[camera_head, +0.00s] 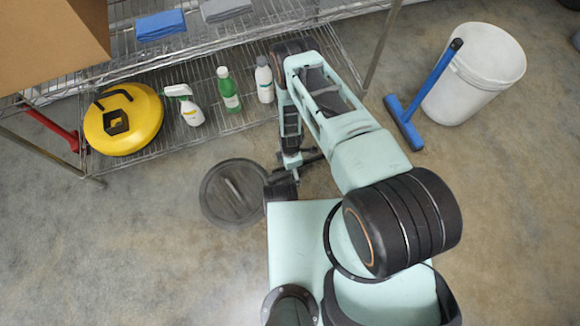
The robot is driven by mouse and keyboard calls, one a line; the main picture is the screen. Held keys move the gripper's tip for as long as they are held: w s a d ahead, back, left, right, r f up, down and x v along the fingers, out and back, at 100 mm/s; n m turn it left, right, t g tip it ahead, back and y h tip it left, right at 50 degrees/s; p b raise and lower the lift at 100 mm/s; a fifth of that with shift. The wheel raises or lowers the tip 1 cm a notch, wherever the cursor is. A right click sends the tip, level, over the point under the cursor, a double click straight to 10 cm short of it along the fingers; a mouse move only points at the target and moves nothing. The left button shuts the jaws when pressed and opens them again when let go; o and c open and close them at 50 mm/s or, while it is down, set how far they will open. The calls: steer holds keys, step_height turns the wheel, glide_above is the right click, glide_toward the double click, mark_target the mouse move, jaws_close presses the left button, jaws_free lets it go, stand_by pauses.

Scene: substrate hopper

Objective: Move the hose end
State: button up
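I cannot clearly make out a hose end in the head view. A yellow round object with a black handle and fitting (123,118) lies on the lower wire shelf (150,148) at the left; I cannot tell whether a hose belongs to it. My arm reaches up to the shelf's right end and bends down. My gripper (291,172) is low in the middle, in front of the shelf and right of a dark round disc (226,196) on the floor. My arm partly hides the gripper, and its fingers are too small and dark to read.
A spray bottle (187,108), a green bottle (228,90) and a grey-white bottle (264,82) stand on the lower shelf. A cardboard box (45,40) and folded cloths (160,25) are above. A white bucket (475,75) and blue brush (425,95) stand right. Floor is clear at left.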

steer(key=shift+r, duration=0.1)
step_height(320, 180, up, 12)
stand_by(0.5)
stand_by(0.5)
